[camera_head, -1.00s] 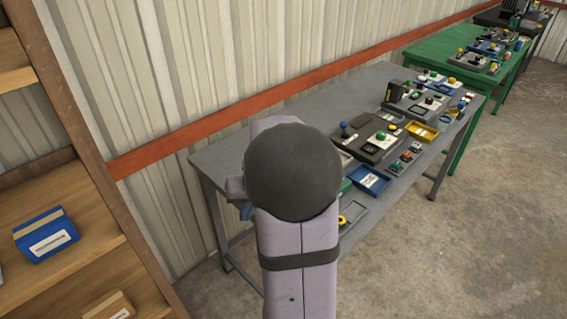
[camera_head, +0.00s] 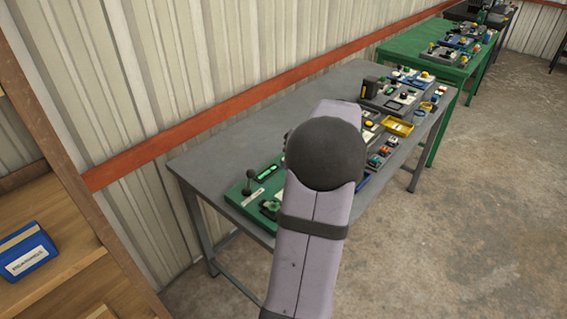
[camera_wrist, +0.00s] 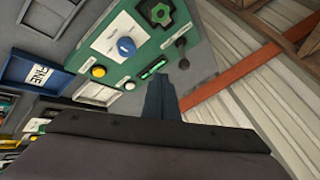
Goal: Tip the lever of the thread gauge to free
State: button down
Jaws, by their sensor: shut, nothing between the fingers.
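A green panel (camera_head: 240,197) lies at the near left end of the grey table. A dark ball-topped lever (camera_head: 250,176) stands up from it. I cannot read a name on it, so I cannot tell whether it is the thread gauge. In the wrist view the green panel (camera_wrist: 200,72) carries a dark lever (camera_wrist: 182,51), a blue knob (camera_wrist: 125,46), a yellow button (camera_wrist: 98,71), a green knob (camera_wrist: 158,13) and a lit green strip (camera_wrist: 152,68). My gripper (camera_wrist: 159,82) is shut and empty, just below the lever in that picture. My arm hides it in the head view.
The grey table (camera_head: 215,150) holds more control panels, a yellow tray (camera_head: 397,127) and small parts further right. A blue tray (camera_wrist: 35,70) shows in the wrist view. A wooden shelf with a blue box (camera_head: 27,250) stands at left. The corrugated wall runs behind.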

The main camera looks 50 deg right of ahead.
aim_at(249, 180)
jog(key=p+x, duration=0.2)
jog(key=x, duration=0.6)
jog(key=shift+w+a+f+p, duration=0.1)
jog(key=shift+w+f+p, duration=0.15)
jog(key=shift+p, duration=0.1)
jog(key=shift+w+a+r+p, duration=0.2)
jog(key=shift+w+a+p, duration=0.75)
jog(key=shift+w, duration=0.2)
jog(key=shift+w+a+f, duration=0.15)
jog(key=shift+w, duration=0.2)
jog(key=shift+a+f+b, duration=0.1)
jog(key=shift+a+b, duration=0.05)
jog(key=shift+b, duration=0.4)
